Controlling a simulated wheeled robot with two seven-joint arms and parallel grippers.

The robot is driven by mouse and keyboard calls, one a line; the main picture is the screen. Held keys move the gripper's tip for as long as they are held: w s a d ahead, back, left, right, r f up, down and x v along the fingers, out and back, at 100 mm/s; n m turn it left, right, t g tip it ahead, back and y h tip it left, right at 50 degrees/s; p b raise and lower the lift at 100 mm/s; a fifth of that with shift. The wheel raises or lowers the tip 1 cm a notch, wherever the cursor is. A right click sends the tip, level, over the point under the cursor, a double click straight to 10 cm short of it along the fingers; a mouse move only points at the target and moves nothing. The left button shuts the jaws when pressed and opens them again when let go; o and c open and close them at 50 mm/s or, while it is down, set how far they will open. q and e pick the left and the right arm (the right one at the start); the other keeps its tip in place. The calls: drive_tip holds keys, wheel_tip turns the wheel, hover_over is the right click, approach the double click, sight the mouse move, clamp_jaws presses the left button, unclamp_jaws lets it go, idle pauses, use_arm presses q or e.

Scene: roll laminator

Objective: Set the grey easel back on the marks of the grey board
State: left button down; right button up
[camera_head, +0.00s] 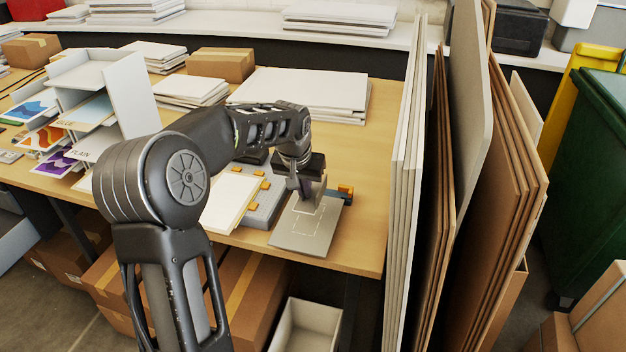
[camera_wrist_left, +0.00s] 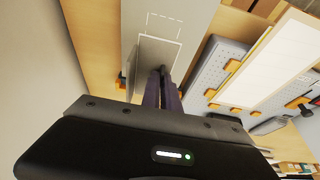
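The grey board (camera_head: 301,245) lies at the front right of the wooden table, with white dashed marks on its top. It also shows in the left wrist view (camera_wrist_left: 182,8), with the dashed marks near the top edge. The grey easel (camera_wrist_left: 158,54) is a small plain panel just short of those marks in the wrist view. In the head view it is partly hidden by my left gripper (camera_head: 303,192). My left gripper's fingers (camera_wrist_left: 163,78) are close together over the easel's edge and appear shut on it. I cannot tell whether the easel touches the board. My right gripper is out of view.
A pale blue-grey pegboard-like base (camera_head: 266,207) with orange clips and a cream sheet (camera_head: 231,200) lies left of the board. An orange and blue item (camera_head: 345,192) sits behind it. Tall upright panels (camera_head: 405,170) stand close on the right. White sheets (camera_head: 305,90) are stacked behind.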

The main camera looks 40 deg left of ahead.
sight(302, 202)
use_arm(q)
drive_tip(key=shift+s+r, duration=0.15)
drive_tip(key=shift+s, duration=0.15)
drive_tip(key=shift+w+f, duration=0.15)
drive_tip(key=shift+f, duration=0.1)
drive_tip(key=shift+f+b, duration=2.2)
drive_tip(key=shift+f, duration=0.75)
drive_tip(key=shift+r, duration=0.1)
drive_tip(key=shift+f+b, duration=0.35)
drive_tip(key=shift+b, duration=0.15)
drive_tip(key=c, duration=1.9)
unclamp_jaws()
